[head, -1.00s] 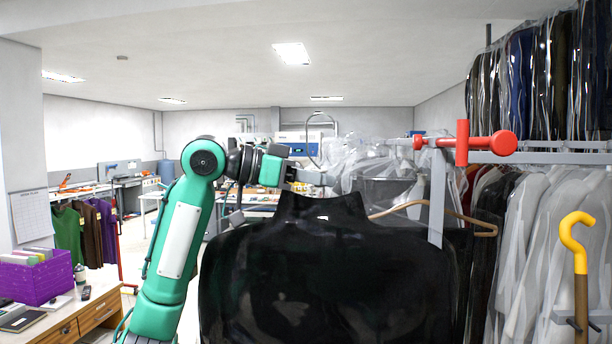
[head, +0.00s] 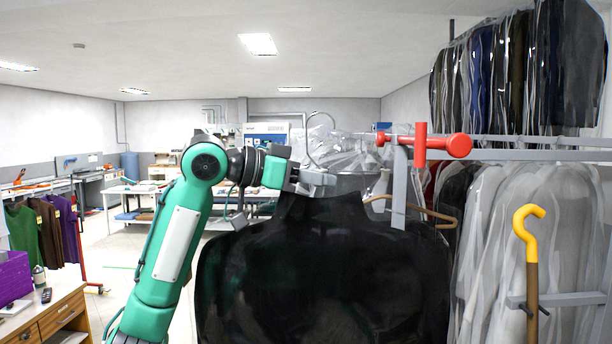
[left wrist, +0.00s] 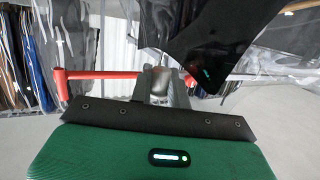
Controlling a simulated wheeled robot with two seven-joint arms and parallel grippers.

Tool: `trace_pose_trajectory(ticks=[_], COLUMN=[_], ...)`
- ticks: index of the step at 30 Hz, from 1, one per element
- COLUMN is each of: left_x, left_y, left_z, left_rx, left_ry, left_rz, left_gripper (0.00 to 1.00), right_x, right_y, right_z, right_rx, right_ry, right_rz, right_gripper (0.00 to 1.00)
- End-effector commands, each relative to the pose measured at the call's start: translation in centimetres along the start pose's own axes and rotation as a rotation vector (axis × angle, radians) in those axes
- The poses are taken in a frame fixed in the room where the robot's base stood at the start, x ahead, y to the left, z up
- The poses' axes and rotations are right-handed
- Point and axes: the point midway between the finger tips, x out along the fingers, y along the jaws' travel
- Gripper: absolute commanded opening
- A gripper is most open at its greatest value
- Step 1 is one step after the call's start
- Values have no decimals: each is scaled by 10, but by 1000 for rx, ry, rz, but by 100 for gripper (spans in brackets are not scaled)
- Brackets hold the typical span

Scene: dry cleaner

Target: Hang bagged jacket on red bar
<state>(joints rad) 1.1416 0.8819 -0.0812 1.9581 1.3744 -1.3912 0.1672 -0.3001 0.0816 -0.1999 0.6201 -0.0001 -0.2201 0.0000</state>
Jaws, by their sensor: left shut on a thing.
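The bagged jacket (head: 325,270) is black under clear film and hangs in front of me, filling the lower middle of the head view. Its thin metal hook (head: 309,127) rises above my left gripper (head: 325,181), which is shut on the hanger just under the hook. The red bar (head: 440,145) is to the right of the hook, on a grey upright, and apart from it. In the left wrist view the jacket (left wrist: 212,42) shows at the top, and the red bar (left wrist: 100,74) passes behind my gripper (left wrist: 163,84). My right gripper is not in view.
A wooden hanger (head: 430,213) shows behind the upright. Bagged garments (head: 540,240) crowd the right, with more on a high rack (head: 520,75). A yellow-hooked pole (head: 530,260) stands at the right. A wooden desk (head: 55,315) is at lower left. Open floor lies behind my left arm.

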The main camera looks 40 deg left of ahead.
Motion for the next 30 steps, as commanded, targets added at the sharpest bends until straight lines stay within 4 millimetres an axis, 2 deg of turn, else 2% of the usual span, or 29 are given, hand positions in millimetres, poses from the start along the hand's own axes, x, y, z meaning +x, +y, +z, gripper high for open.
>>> trace_pose_trajectory(ticks=[30], left_x=[58], left_y=[26], left_z=[-14], left_rx=[2], left_ry=[5], left_rz=[1], left_gripper=[0], right_x=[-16], right_y=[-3], right_z=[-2], right_rx=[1], right_ry=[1], right_rz=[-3], right_gripper=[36])
